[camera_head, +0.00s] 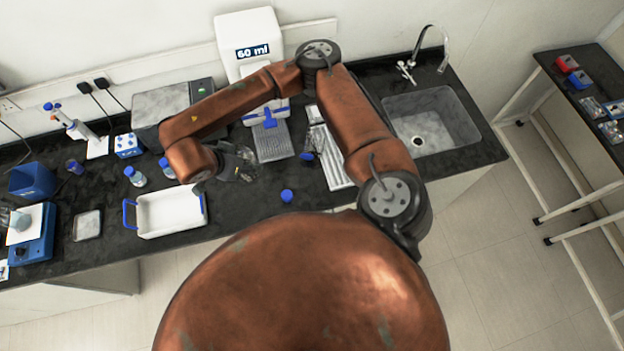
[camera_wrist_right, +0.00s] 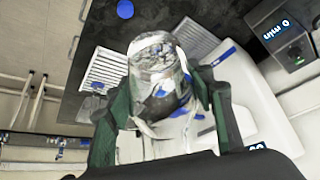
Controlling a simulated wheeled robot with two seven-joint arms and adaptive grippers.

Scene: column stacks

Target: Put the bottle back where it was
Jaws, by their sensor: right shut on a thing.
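My right gripper (camera_head: 226,170) shows small in the head view, at the end of the arm that bends over the counter. In the right wrist view its green-sided fingers (camera_wrist_right: 166,118) are shut on a clear glass bottle (camera_wrist_right: 158,75), with no cap visible on it. The bottle also shows in the head view (camera_head: 241,160), partly behind the gripper, left of the dispenser's grey grid. I cannot tell whether its base touches the counter. A loose blue cap (camera_head: 287,196) lies near the counter's front edge and shows in the wrist view (camera_wrist_right: 125,9). My left gripper is not in view.
The dispenser marked 60 ml (camera_head: 245,28) stands behind, with a grey grid (camera_head: 274,148) below its blue tap. A white tray with blue handles (camera_head: 144,230) and two blue-capped bottles (camera_head: 137,180) (camera_head: 168,171) are left. A sink (camera_head: 440,110) is right. Counter around the cap is clear.

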